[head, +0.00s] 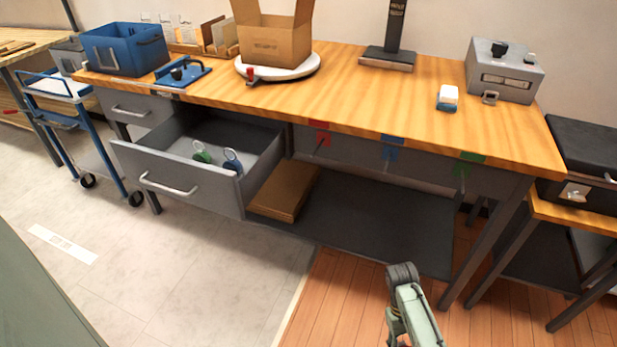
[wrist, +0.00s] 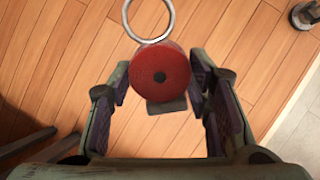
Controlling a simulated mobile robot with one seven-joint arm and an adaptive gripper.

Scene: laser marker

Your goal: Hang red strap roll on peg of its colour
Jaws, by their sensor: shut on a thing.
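In the wrist view my gripper (wrist: 162,92) is shut on the red strap roll (wrist: 160,68). The roll is a red disc with a dark centre, and a metal ring (wrist: 148,12) sticks out at its top. In the head view my arm is at the lower right, low in front of the bench; the roll cannot be made out there. Along the bench's front edge are a red peg (head: 320,140), a blue peg (head: 391,150) and a green peg (head: 461,170), each below a tab of its colour. The red peg looks bare.
An open drawer (head: 180,190) juts out left of the red peg, holding a green roll (head: 201,152) and a blue roll (head: 232,161). A cardboard box (head: 285,190) lies on the lower shelf (head: 375,225). The floor before the bench is clear.

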